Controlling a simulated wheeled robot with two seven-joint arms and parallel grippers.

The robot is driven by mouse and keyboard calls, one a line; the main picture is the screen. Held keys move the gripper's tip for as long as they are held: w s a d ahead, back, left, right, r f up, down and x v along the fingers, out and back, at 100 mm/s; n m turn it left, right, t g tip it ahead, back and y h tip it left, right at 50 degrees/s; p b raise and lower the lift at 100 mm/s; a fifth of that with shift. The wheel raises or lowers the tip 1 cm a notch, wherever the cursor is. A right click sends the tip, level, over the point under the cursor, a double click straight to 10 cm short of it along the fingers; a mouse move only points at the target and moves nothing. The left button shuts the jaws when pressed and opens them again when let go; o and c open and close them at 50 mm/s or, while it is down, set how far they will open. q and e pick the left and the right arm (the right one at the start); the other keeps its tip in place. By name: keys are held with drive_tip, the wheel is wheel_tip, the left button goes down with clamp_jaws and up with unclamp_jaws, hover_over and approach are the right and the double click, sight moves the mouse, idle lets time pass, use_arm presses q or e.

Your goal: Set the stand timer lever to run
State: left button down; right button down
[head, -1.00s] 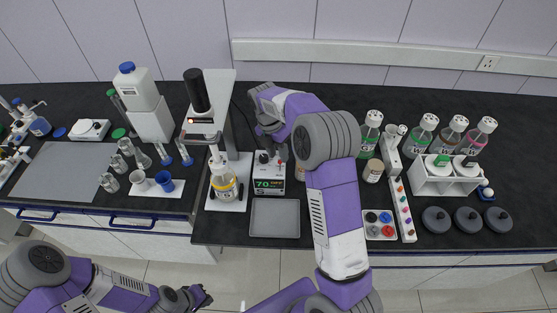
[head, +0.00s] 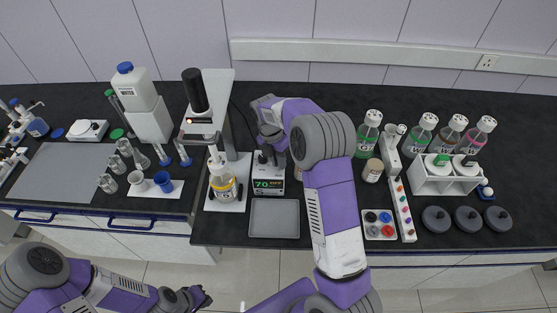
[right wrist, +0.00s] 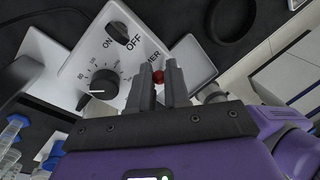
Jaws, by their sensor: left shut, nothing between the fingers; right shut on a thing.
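In the right wrist view a white panel (right wrist: 115,55) carries an ON/OFF rocker, a black dial (right wrist: 101,88) and a partly covered label ending in "MER". A small red lever knob (right wrist: 158,76) shows between the fingers of my right gripper (right wrist: 167,84), which is shut on it. The lever's shaft is hidden. In the head view my right gripper (head: 269,146) is above the box's rear, partly hiding its top. My left gripper (head: 200,298) is shut and empty, low in front of the bench.
The stand (head: 219,100) with a yellow-liquid flask (head: 223,184) is close on the left. A grey tray (head: 274,218) lies in front of the box. Bottles, a sample strip (head: 401,205) and a white rack (head: 447,176) are to the right.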

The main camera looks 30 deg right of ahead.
sight(278, 177)
drive_tip(key=shift+s+a+t+h+b, duration=0.25)
drive_tip(key=shift+t+h+b, duration=0.25)
drive_tip(key=shift+b, duration=0.5)
drive_tip(key=t+h+b, duration=0.1)
drive_tip(key=t+b, duration=0.1)
drive_tip(key=b, duration=0.2)
drive_tip(key=s+a+t+h+b, duration=0.1)
drive_tip(key=t+b, duration=0.1)
drive_tip(key=b, duration=0.2)
drive_tip(key=s+t+h+b, duration=0.1)
drive_tip(key=b, duration=0.3)
drive_tip(key=shift+s+a+f+m+t, duration=0.1)
drive_tip(key=shift+a+f+m+t, duration=0.05)
drive_tip(key=shift+f+m+t, duration=0.25)
drive_tip(key=shift+s+r+t+h+b, duration=0.15)
drive_tip(key=shift+t+h+b, duration=0.25)
drive_tip(key=shift+b, duration=0.5)
drive_tip(key=shift+r, duration=0.1)
drive_tip(key=c, duration=1.1)
unclamp_jaws()
drive_tip(key=shift+a, duration=0.1)
drive_tip(key=p+v, duration=0.2)
drive_tip(key=v, duration=0.5)
drive_tip(key=shift+r, duration=0.2)
drive_tip(key=shift+s, duration=0.15)
